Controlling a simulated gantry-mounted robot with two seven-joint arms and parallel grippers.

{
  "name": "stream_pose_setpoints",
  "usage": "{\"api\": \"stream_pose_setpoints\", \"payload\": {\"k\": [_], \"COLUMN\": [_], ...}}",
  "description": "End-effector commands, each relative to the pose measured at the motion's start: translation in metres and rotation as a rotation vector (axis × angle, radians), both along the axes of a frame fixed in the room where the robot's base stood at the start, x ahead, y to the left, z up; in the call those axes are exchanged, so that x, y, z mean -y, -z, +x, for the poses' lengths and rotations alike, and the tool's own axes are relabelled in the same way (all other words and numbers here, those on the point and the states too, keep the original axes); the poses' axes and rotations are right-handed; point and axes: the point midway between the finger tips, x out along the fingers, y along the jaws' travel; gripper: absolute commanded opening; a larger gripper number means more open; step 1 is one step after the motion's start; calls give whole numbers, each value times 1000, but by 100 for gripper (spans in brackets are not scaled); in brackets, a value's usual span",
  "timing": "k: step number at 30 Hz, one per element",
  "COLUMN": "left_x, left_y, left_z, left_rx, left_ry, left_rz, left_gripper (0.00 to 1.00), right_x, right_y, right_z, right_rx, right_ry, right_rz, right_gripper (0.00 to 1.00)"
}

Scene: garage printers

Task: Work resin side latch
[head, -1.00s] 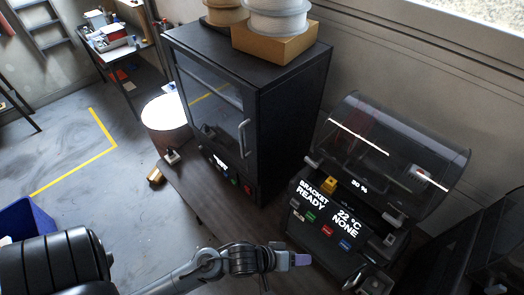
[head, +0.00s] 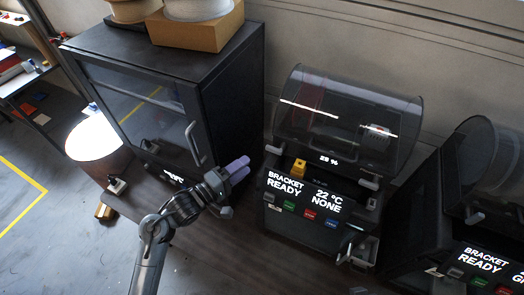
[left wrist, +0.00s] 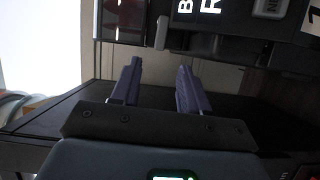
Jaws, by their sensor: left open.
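The resin printer (head: 318,208) stands on the bench under a clear, tinted curved cover (head: 345,115). Its screen reads "BRACKET READY" and "22 °C NONE". A small grey latch-like tab (head: 271,150) is at the cover's left lower corner, and another grey tab (head: 367,179) is at the right. My left gripper (head: 246,168) is open and empty, with purple fingers pointing toward the printer's left side, apart from it. In the left wrist view its fingers (left wrist: 158,70) are spread below a grey tab (left wrist: 162,32) on the printer. My right gripper is not in view.
A dark glass-door cabinet (head: 150,110) with a handle stands close to the left, behind the gripper. Another printer (head: 480,250) stands at the right. A metallic clamp-like part (head: 360,250) juts from the printer's lower right. The bench front is clear.

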Motion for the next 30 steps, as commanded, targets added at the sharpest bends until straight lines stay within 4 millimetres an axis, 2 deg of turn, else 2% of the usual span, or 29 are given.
{"api": "stream_pose_setpoints", "payload": {"k": [15,21,30], "left_x": [56,66,70], "left_y": [-1,1,2], "left_z": [55,66,69], "left_rx": [0,-1,0], "left_ry": [1,-1,-1], "left_rz": [0,1,1], "left_gripper": [45,45,45], "right_x": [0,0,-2], "right_y": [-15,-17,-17], "right_z": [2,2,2], "right_rx": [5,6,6], "right_ry": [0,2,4], "right_rz": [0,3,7], "right_gripper": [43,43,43]}}
